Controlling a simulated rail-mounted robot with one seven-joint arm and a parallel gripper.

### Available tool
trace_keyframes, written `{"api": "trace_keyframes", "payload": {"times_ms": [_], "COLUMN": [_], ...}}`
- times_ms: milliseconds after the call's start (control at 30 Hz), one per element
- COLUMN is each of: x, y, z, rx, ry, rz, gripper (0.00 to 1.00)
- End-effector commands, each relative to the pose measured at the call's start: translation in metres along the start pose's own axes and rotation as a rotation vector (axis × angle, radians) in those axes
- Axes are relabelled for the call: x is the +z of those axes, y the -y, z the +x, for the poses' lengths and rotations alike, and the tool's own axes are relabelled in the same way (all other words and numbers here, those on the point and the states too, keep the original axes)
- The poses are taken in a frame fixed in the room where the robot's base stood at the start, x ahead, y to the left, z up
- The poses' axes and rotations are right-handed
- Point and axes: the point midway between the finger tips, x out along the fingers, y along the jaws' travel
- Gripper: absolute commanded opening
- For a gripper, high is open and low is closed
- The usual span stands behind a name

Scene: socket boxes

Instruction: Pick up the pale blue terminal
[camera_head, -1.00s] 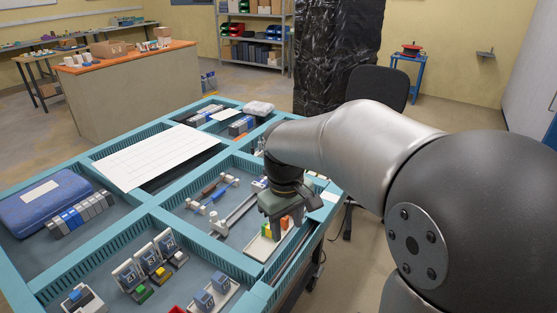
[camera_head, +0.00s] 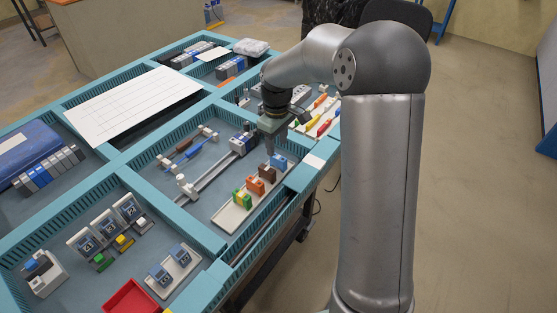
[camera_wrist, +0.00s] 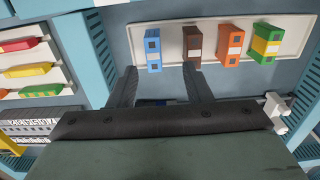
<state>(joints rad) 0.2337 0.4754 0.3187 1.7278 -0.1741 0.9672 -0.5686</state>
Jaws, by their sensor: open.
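The pale blue terminal (camera_wrist: 152,50) stands at one end of a white tray (camera_wrist: 215,28) in the wrist view. In the head view the blue terminal (camera_head: 279,162) is at the far end of that tray, close to my gripper. Beside it in the row are a brown terminal (camera_wrist: 192,47), an orange terminal (camera_wrist: 230,45) and a green and yellow terminal (camera_wrist: 266,43). My gripper (camera_wrist: 163,75) is open and empty. Its fingers point toward the tray edge, near the blue and brown terminals, and appear apart from them.
A rail (camera_head: 215,175) with grey and blue modules lies left of the tray. Teal divider walls (camera_head: 167,155) surround the compartment. Red, yellow and green parts sit in a neighbouring compartment, such as the red one (camera_wrist: 25,44). A red bin (camera_head: 131,299) is at the near edge.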

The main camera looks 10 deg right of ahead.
Motion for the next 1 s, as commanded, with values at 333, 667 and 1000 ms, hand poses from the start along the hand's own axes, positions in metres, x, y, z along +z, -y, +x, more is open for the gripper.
{"api": "trace_keyframes", "payload": {"times_ms": [333,667,1000], "x": [0.000,-0.001,-0.002], "y": [-0.002,-0.008,-0.008], "z": [0.032,0.074,0.077], "rx": [-0.001,0.000,0.001], "ry": [0.002,0.001,0.000], "rz": [0.001,0.001,0.001], "gripper": [0.45,0.45,0.23]}}
